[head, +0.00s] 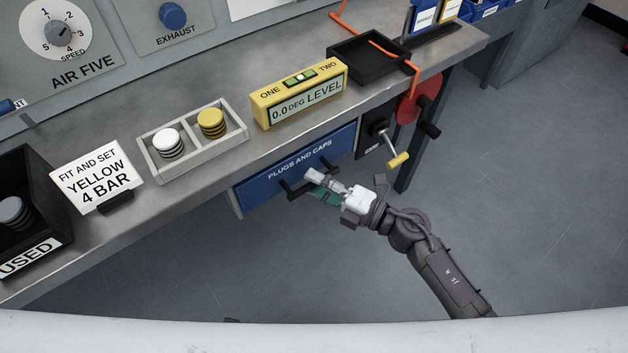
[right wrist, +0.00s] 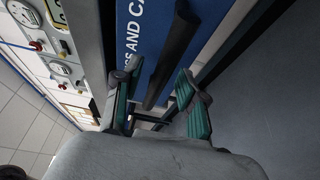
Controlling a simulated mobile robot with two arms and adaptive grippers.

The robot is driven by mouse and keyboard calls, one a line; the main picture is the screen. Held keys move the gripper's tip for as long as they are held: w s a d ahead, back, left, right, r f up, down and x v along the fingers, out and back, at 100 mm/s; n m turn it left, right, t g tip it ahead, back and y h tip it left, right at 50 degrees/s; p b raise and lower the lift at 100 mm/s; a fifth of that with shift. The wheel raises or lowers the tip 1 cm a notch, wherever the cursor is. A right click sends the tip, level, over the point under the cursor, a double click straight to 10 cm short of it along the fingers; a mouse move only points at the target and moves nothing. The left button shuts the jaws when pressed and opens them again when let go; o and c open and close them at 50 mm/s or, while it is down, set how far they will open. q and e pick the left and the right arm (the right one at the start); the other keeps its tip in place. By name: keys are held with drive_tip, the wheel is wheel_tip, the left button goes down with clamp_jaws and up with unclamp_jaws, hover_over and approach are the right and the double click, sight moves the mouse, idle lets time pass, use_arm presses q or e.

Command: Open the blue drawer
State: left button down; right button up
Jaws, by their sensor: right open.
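The blue drawer (head: 258,186), lettered "PLUGS AND CAPS", sits under the workbench's front edge and looks closed. Its black bar handle (head: 309,181) stands out from the front. In the right wrist view the blue front (right wrist: 143,40) and the handle (right wrist: 172,55) run up from between the fingers. My right gripper (head: 318,183) is at the handle in the head view. In the right wrist view my right gripper (right wrist: 160,100) has its two green-padded fingers apart, one on each side of the handle's near end. Whether they touch it is unclear. My left gripper is not in view.
A yellow-knobbed crank (head: 398,160) and a red wheel with a black handle (head: 420,105) are right of the drawer. On the bench (head: 215,175) stand a yellow level (head: 300,95), a tray of caps (head: 195,160) and a sign (head: 97,175). The floor before the drawer is clear.

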drive_tip(key=shift+w+a, duration=0.2)
drive_tip(key=shift+a, duration=0.15)
drive_tip(key=shift+c, duration=0.3)
clamp_jaws()
